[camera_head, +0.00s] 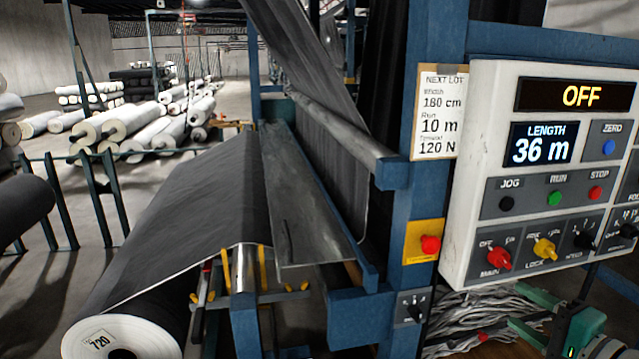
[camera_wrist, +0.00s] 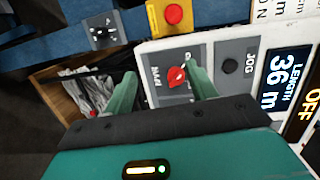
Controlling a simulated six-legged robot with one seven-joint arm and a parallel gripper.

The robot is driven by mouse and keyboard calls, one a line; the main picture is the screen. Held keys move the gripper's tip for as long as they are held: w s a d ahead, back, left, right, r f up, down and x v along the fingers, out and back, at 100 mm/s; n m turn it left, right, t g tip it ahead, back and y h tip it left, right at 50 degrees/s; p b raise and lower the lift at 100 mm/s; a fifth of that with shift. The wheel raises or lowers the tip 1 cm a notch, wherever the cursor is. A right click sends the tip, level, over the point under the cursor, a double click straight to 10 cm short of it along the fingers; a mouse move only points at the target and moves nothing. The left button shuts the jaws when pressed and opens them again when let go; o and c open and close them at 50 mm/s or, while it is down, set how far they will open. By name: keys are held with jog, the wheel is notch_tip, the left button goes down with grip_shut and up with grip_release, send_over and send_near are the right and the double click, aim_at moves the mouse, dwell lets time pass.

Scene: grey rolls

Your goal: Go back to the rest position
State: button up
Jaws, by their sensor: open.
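My gripper (camera_wrist: 160,82) is open in the wrist view, with its two green fingers apart. The red MAIN knob (camera_wrist: 177,77) of the white control panel (camera_wrist: 155,55) shows between the fingers, closer to the right one. I cannot tell how far off it is, but the fingers do not close on it. In the head view the MAIN knob (camera_head: 498,258) sits at the panel's (camera_head: 470,190) lower left. The display (camera_head: 575,96) reads OFF and the length display (camera_head: 541,144) reads 36 m. Green parts of my arm show at the lower right.
A blue frame (camera_head: 400,230) carries a red stop button (camera_head: 430,245) on a yellow box and a small switch (camera_head: 412,305) beside the panel. A dark fabric sheet (camera_head: 210,190) runs to a roll (camera_head: 125,335) at lower left. Pale rolls (camera_head: 130,120) lie on the floor behind.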

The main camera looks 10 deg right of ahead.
jog(key=s+a+f+n+g+h, duration=0.1)
jog(key=a+n+g, duration=0.4)
jog(key=a, duration=0.8)
jog(key=s+a+f+n+g+h, duration=0.2)
jog(key=s+a+f+n+g, duration=0.2)
jog(key=a+n, duration=0.6)
jog(key=shift+a+f+n+g, duration=0.25)
jog(key=shift+a+g, duration=0.65)
jog(key=shift+a, duration=0.95)
jog(key=shift+r, duration=0.1)
